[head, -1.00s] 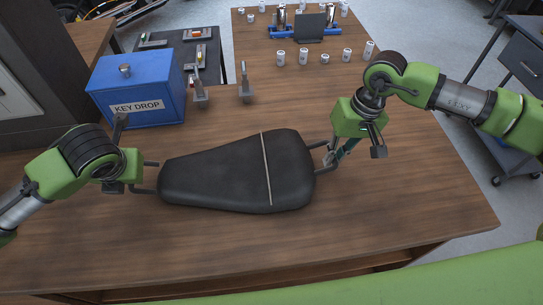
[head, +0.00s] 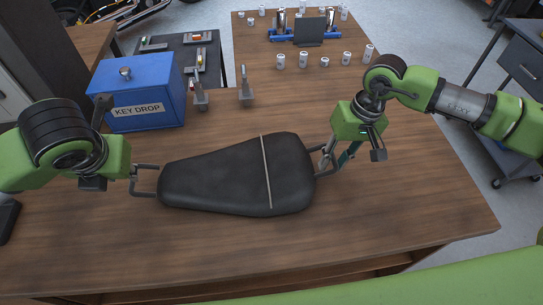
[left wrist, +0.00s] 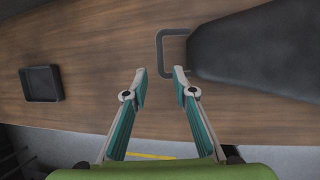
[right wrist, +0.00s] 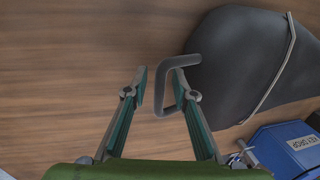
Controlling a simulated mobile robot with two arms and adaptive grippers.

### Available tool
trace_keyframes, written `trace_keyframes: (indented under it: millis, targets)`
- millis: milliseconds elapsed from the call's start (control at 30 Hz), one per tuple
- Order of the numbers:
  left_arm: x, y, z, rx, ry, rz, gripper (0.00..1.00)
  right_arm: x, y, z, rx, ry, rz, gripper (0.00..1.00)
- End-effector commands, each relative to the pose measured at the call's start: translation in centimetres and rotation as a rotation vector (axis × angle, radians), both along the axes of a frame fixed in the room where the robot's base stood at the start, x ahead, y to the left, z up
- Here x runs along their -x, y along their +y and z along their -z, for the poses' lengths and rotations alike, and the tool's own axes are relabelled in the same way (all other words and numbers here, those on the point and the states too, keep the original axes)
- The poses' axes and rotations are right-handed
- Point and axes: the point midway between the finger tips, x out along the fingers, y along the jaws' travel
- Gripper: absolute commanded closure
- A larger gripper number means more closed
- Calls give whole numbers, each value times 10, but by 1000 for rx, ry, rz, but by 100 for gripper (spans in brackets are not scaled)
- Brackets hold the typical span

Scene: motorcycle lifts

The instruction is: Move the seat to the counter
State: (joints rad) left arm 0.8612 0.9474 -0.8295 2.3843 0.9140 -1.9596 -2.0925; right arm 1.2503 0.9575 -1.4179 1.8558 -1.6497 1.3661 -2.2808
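The black seat (head: 230,174) lies flat on the wooden counter (head: 400,215), with a light strap across it and a metal handle loop at each end. My right gripper (head: 335,160) points down at the right handle (head: 340,172). In the right wrist view (right wrist: 160,70) it is open, with the handle loop (right wrist: 163,85) reaching between its fingers.
A blue key drop box (head: 138,90) stands behind the seat on the left, with two small metal stands (head: 246,88) beside it. Several white cans (head: 302,60) stand farther back. A small black tray (left wrist: 42,84) lies on the left. The front right counter is clear.

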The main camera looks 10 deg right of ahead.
Motion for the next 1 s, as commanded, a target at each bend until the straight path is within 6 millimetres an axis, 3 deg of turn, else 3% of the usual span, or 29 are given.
trace_keyframes:
  millis: [133,367,800,1000]
  targets:
    - [5,-3,-16,0,-2,0,75,0,0,0,0,0,0,75]
    - [9,-4,-22,-1,1,-1,75,-1,-2,-11,0,-3,1,75]
    - [9,-4,-21,0,1,0,75,-1,-19,-95,-1,-4,1,75]
    - [9,-4,-21,0,1,0,75,-1,-23,-115,-1,-1,0,75]
